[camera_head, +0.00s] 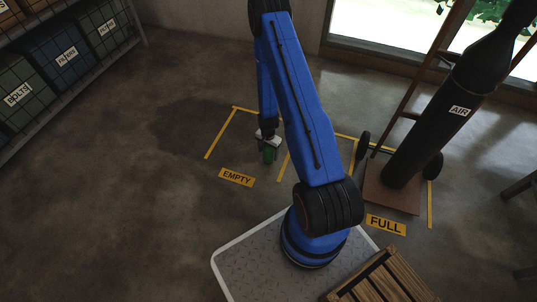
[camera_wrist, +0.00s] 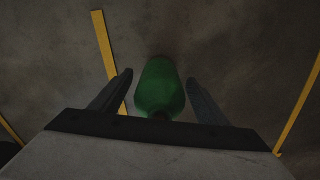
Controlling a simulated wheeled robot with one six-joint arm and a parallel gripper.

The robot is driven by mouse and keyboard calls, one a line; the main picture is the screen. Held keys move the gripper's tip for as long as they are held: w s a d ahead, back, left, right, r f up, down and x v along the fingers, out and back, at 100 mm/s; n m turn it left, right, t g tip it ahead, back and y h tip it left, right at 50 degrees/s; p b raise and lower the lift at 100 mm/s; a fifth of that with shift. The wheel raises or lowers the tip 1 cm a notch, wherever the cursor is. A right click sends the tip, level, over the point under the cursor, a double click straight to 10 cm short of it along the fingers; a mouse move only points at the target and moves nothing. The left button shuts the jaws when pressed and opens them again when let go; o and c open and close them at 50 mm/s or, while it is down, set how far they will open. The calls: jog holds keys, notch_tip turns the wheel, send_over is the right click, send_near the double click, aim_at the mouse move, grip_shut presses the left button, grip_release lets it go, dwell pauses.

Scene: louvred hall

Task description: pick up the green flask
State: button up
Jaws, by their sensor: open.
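The green flask (camera_wrist: 160,88) is in the wrist view, between the two fingers of my gripper (camera_wrist: 160,90). The fingers are apart, with a gap on each side of the flask, and do not visibly touch it. In the head view the green flask (camera_head: 269,154) shows just below my gripper (camera_head: 268,140), over the floor near the yellow lines. My gripper hides its upper part there. I cannot tell whether the flask's base rests on the floor.
A yellow "EMPTY" label (camera_head: 237,177) and a "FULL" label (camera_head: 386,224) mark taped floor bays. A black "AIR" cylinder (camera_head: 440,120) stands on a trolley at right. A wooden crate (camera_head: 385,280) is at the front. Shelves with bins (camera_head: 62,55) line the left. The left floor is clear.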

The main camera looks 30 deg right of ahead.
jog(key=c, duration=1.4)
jog(key=shift+r, duration=0.15)
